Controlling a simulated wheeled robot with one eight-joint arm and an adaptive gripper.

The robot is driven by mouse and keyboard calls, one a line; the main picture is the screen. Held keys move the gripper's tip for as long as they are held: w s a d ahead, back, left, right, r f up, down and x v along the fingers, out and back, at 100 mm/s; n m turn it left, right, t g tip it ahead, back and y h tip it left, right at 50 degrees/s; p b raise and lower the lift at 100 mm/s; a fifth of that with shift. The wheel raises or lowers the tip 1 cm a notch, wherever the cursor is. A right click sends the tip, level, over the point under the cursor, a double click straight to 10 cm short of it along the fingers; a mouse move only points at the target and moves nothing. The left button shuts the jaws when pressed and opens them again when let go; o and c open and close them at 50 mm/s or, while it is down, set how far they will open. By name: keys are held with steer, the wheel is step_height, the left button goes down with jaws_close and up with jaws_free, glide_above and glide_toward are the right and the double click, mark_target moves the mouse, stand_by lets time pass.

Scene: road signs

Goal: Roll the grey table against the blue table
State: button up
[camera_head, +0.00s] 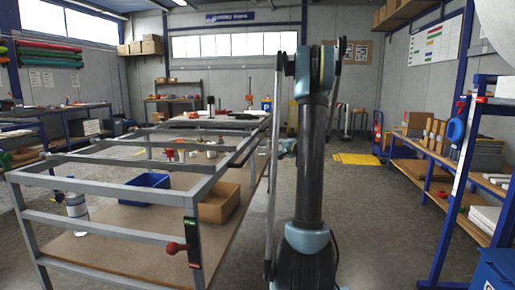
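A grey metal table frame (108,187) with an open top fills the left foreground. Its lower brown board (118,245) carries a blue bin (146,187), a cardboard box (219,203) and a grey can (76,205). A red knob (174,248) sticks out beside a dark upright panel (194,243) at its near right corner. A table with a pale top (222,121) stands beyond it; I cannot tell its frame colour. Blue-framed benches line both sides, so which is the blue table is unclear. My arm rises right of the grey table; I cannot make out my gripper.
A blue-framed shelf rack (462,165) and a bench with boxes (425,149) stand on the right. A blue bin (493,270) is at the lower right corner. Open floor (375,215) lies right of my arm, with a yellow mat (357,159) farther back.

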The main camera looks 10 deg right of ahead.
mark_target(258, 144)
steer(key=x, duration=1.7)
steer(key=shift+w+d, duration=0.1)
steer(key=shift+w, duration=0.2)
jaws_close()
steer(key=shift+d, duration=0.2)
steer(key=shift+a, duration=0.15)
